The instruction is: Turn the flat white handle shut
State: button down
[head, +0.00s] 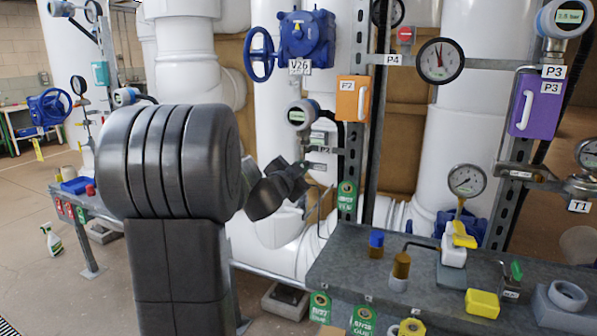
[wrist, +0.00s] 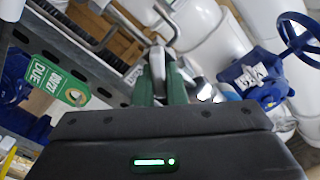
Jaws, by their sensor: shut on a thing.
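My gripper (wrist: 161,84) shows in the wrist view with its two green fingers close together. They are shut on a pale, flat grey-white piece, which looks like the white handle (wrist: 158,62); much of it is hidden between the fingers. In the head view my gripper (head: 301,170) is at the pipework just left of the upright metal rail, below the small round gauge. The handle cannot be made out there, as my dark arm and gripper cover that spot.
An orange box (head: 352,99) and a blue valve actuator (head: 306,38) are above my gripper. A green tag (head: 347,196) hangs right of it. A grey bench (head: 400,270) with several small fittings stands at lower right. Bent grey rods (wrist: 168,22) pass near the fingertips.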

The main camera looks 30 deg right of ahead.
jog(key=m+b, duration=0.1)
jog(key=m, duration=0.3)
jog(key=shift+s+d+f+m+b, duration=0.1)
jog(key=shift+s+f+m+b, duration=0.05)
jog(key=shift+f+m+b, duration=0.4)
jog(key=shift+m+b, duration=0.85)
jog(key=shift+m, duration=1.5)
jog(key=c, duration=1.5)
grip_release()
jog(key=p+v, duration=0.1)
jog(key=v, duration=1.3)
jog(key=shift+d, duration=0.1)
